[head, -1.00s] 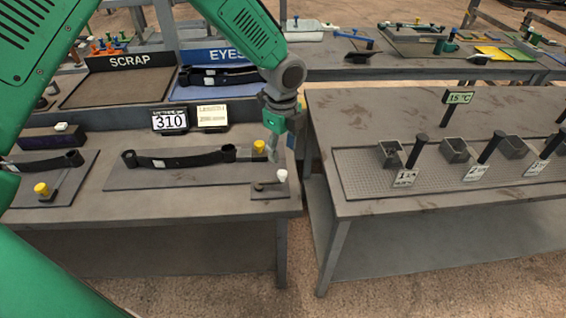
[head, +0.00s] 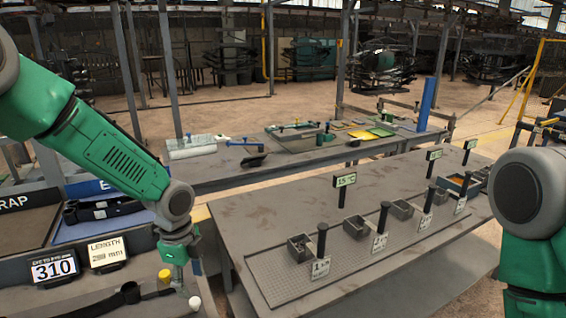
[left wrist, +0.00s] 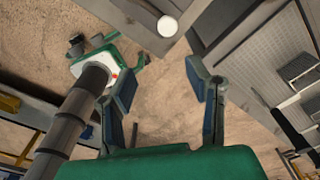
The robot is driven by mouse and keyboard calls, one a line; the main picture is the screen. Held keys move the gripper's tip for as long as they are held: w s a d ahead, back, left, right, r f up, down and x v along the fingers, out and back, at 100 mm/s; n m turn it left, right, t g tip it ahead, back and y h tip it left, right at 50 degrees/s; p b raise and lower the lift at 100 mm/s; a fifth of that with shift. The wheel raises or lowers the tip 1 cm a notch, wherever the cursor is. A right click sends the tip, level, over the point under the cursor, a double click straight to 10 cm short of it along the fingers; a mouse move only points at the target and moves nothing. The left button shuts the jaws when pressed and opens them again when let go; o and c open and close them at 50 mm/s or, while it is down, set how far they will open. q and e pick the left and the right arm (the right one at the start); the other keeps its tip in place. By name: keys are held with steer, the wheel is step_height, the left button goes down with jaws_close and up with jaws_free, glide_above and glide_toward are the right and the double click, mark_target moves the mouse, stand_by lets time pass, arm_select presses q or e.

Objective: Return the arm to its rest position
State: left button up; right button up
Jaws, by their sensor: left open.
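My left arm comes in from the left in the head view and reaches down over the front bench. My left gripper (head: 178,280) is at its end, near a yellow knob (head: 165,274) and a white knob (head: 195,303). In the left wrist view my left gripper (left wrist: 160,78) has its two fingers spread, with only floor showing between them. The white knob (left wrist: 167,26) appears beyond the fingers, apart from them. My right arm (head: 530,205) shows at the right edge of the head view; its gripper is out of the picture.
A dark spring strap (head: 90,308) lies on the bench, partly cut off. Displays reading 310 (head: 53,268) and LENGTH (head: 107,252) stand behind it. A grey table (head: 270,210) with several small bins and posts is to the right. Another tool table (head: 215,170) stands behind.

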arm_select(q)
steer(key=s+d+f+n+h, duration=0.2)
steer(key=s+f+n, duration=0.9)
steer(key=s+f, duration=0.6)
steer(key=s+a+n+y, duration=0.1)
steer(key=s+a+n, duration=0.25)
steer(key=s, duration=0.45)
steer(key=s+a+n+y, duration=0.1)
steer(key=s+a+n, duration=0.2)
steer(key=s+n, duration=0.35)
step_height(320, 180, down, 14)
steer(key=d+m+b, duration=0.1)
steer(key=b, duration=1.3)
steer(key=shift+w+m+t, duration=0.15)
steer(key=shift+m+t, duration=0.15)
steer(key=shift+m, duration=0.1)
steer(key=shift+r, duration=0.15)
steer(key=shift+o, duration=0.4)
steer(key=shift+w, duration=0.1)
